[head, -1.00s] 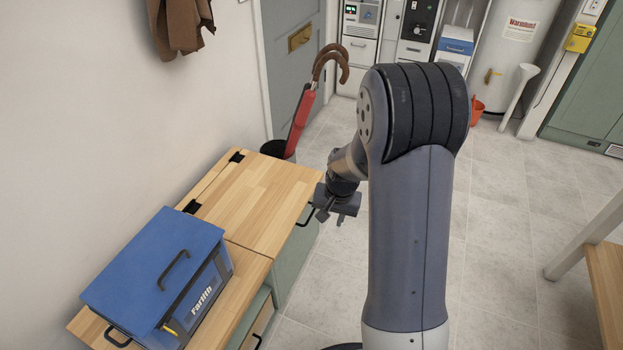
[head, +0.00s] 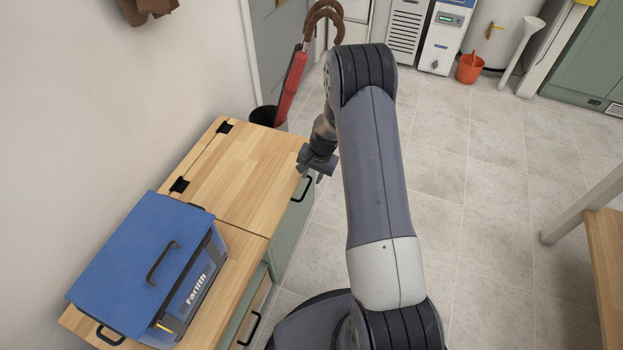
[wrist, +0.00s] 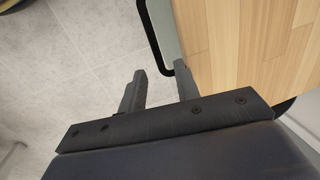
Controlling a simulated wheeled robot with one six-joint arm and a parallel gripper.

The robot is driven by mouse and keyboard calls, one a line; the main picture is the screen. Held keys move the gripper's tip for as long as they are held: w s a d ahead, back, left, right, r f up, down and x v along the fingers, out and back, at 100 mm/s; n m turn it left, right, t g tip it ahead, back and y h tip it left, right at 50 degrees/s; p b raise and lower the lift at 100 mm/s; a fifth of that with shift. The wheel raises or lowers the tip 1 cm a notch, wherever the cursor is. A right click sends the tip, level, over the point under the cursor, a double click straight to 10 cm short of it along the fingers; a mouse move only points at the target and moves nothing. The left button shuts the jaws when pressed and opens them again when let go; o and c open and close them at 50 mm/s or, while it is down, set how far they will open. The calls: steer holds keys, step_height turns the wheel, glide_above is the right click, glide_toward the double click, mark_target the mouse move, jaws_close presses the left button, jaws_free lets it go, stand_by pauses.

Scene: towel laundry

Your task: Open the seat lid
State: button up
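The seat lid (head: 226,174) is a light wooden panel on the far half of the bench, lying flat and shut. Two black hinges (head: 180,185) sit along its wall side. A black bar handle (head: 303,189) is on the front face just under the lid's front edge; it also shows in the wrist view (wrist: 153,36). My gripper (head: 316,178) is at the lid's front edge near this handle. In the wrist view my gripper (wrist: 158,84) is open, its two fingers apart, with the handle's bend close to the right finger. I cannot tell whether they touch.
A blue lidded box (head: 140,262) stands on the near half of the bench. A red umbrella (head: 291,88) leans in a dark bin behind the bench. A wooden bench (head: 608,270) stands at the right. The tiled floor (head: 480,200) between is clear.

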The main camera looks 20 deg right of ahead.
steer(key=shift+w+a+f, duration=0.1)
steer(key=shift+a+f, duration=0.05)
steer(key=shift+f, duration=0.8)
jaws_close()
